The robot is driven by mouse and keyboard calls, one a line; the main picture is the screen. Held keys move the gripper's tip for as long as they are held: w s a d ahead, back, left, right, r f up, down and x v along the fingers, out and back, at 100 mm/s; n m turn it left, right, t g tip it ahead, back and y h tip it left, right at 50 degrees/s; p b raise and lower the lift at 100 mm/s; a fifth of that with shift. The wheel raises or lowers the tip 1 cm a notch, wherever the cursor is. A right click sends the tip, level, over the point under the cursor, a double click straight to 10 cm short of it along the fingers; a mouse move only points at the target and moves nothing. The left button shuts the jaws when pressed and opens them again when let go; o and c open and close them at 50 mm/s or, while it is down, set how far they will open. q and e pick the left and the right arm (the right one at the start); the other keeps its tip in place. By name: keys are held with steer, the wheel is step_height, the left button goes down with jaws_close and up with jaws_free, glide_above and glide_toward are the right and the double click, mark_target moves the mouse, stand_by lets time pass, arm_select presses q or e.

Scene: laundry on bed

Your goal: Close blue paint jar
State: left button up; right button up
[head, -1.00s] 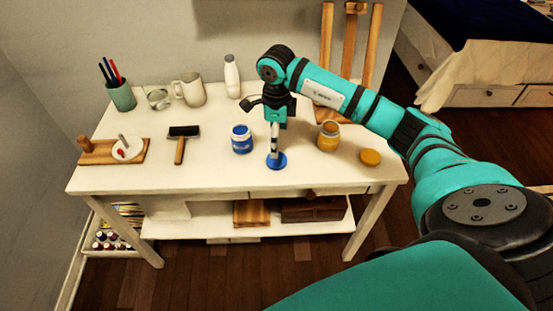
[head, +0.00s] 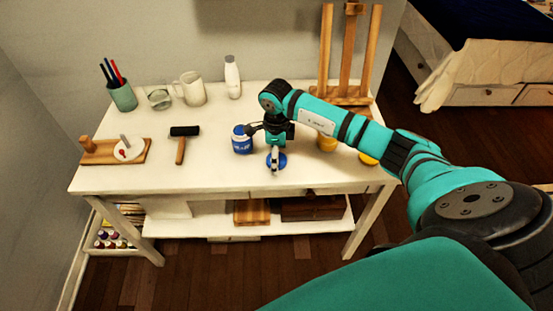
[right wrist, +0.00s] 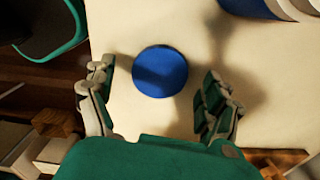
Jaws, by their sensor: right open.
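The blue paint jar (head: 241,140) stands upright on the white table, left of my right gripper. Its round blue lid (head: 281,163) lies flat on the table, to the right of the jar and nearer the front edge. The lid also shows in the right wrist view (right wrist: 160,71), between and just beyond the fingertips. My right gripper (head: 275,165) points down over the lid, open and empty; in the right wrist view its fingers (right wrist: 160,88) are spread wide. Part of the jar shows at the top right there (right wrist: 248,8). My left gripper is not in view.
A yellow jar (head: 327,144) and yellow lid (head: 367,159) are partly hidden by my right arm.

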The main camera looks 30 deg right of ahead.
steer(key=shift+f, duration=0.1)
steer(key=c, duration=0.9)
steer(key=shift+o, duration=0.2)
steer(key=shift+r, duration=0.4)
step_height(320, 180, up, 3)
steer(key=shift+s+a+f+b, duration=0.1)
steer(key=shift+s+b, duration=0.05)
steer(key=shift+b, duration=0.3)
steer(key=s+a+b, duration=0.1)
steer(key=s+a, duration=0.3)
steer(key=s, duration=0.2)
steer(key=s+a+r, duration=0.1)
steer(key=s+a, duration=0.3)
steer(key=s, duration=0.3)
steer(key=shift+a+r+b, duration=0.2)
steer(key=shift+a+b, duration=0.1)
steer(key=shift+b, duration=0.1)
